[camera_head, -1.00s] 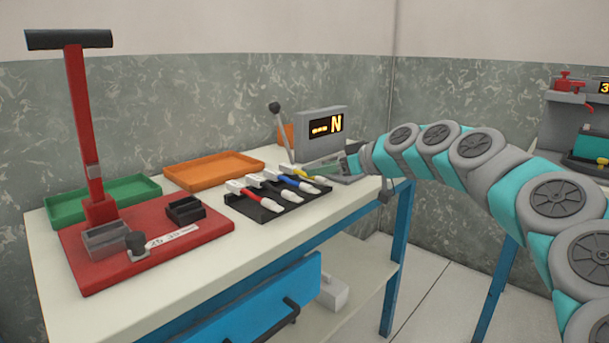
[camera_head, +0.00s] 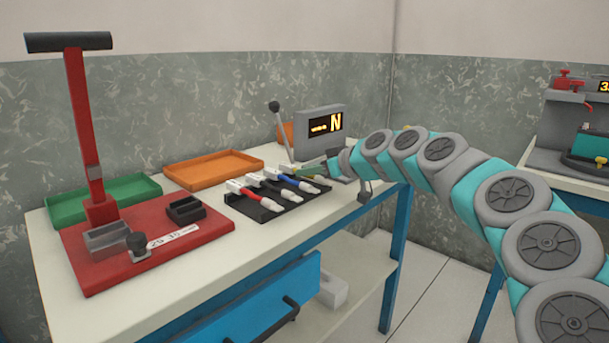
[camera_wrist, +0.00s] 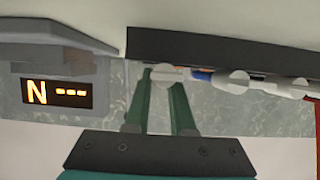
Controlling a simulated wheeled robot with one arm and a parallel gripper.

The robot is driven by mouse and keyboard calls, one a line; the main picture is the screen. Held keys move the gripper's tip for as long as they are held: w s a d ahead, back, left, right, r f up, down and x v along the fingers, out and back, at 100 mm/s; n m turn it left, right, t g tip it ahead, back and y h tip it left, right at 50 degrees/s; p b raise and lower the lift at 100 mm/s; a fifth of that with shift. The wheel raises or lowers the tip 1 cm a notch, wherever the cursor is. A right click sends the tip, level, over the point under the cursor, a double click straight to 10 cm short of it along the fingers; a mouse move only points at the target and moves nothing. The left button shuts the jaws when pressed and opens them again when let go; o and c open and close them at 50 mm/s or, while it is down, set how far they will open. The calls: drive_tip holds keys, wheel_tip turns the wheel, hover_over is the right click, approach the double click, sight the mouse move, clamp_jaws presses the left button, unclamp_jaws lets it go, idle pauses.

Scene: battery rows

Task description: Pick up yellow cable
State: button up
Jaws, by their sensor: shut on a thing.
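The cables lie side by side on a black rack (camera_head: 262,213) on the workbench; red and blue ones show with white ends. My gripper (camera_head: 305,170) is at the rack's right end, over the place of the yellow cable, whose yellow part is mostly hidden in the head view. In the wrist view my gripper's green fingers (camera_wrist: 164,88) are closed about a white cable end (camera_wrist: 168,74), the yellow cable's by its place at the row's end. The blue cable (camera_wrist: 203,76) is close beside it. I cannot tell whether the held cable is clear of the rack.
A grey display unit (camera_head: 322,133) with a lever stands behind the gripper. An orange tray (camera_head: 212,168), a green tray (camera_head: 105,198) and a red press (camera_head: 150,248) are to the left. The workbench (camera_head: 225,270) front strip is clear.

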clamp_jaws()
idle(0.3)
